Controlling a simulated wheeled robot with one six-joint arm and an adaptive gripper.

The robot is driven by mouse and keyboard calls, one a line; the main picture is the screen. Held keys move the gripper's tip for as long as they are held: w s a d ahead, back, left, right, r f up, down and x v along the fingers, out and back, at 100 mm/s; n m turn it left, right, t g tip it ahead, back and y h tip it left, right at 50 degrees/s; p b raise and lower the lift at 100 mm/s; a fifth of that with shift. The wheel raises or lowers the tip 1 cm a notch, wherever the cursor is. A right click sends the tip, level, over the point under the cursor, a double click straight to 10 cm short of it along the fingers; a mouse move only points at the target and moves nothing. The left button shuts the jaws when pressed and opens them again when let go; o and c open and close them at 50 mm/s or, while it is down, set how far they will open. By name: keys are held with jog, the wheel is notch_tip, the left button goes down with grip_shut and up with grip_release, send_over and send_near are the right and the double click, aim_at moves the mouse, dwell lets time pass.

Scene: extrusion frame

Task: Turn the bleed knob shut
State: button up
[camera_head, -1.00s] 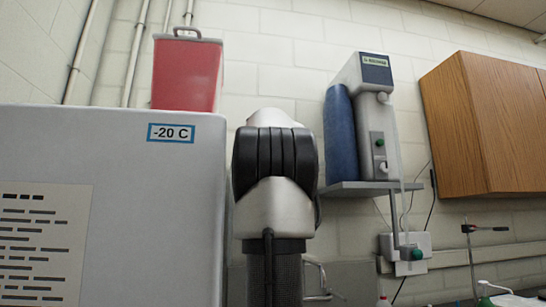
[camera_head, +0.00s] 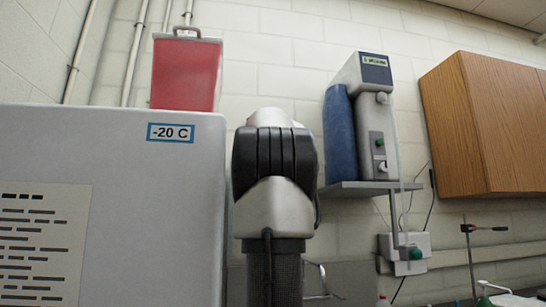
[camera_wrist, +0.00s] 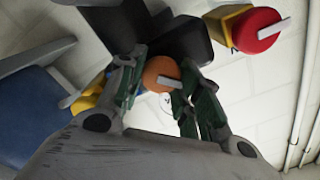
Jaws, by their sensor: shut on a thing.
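My gripper (camera_wrist: 158,80) shows in the wrist view, with its two green-padded fingers closed on an orange knob (camera_wrist: 157,69) from either side. No label saying which knob is the bleed knob can be read. A red knob (camera_wrist: 254,28) with a pale bar sits on a yellow body at the upper right, apart from my fingers. In the head view my arm stands in the middle, and neither the gripper nor these knobs can be made out.
Dark blocks (camera_wrist: 182,38) stand right behind the orange knob. A blue part (camera_wrist: 30,115) and a yellow part (camera_wrist: 90,92) lie to its left. In the head view a -20 C cabinet (camera_head: 150,215) is at left, a shelf unit (camera_head: 375,125) and wooden cupboard (camera_head: 490,125) at right.

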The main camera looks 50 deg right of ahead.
jog(key=m, duration=0.4)
jog(key=shift+f+m, duration=0.15)
jog(key=shift+m, duration=0.15)
jog(key=m, duration=0.4)
jog(key=shift+f, duration=0.1)
jog(key=shift+m, duration=0.3)
jog(key=o, duration=1)
jog(key=shift+s, duration=0.1)
jog(key=shift+s+a, duration=0.2)
jog(key=shift+s, duration=0.05)
jog(key=v, duration=1.1)
jog(key=shift+s, duration=0.1)
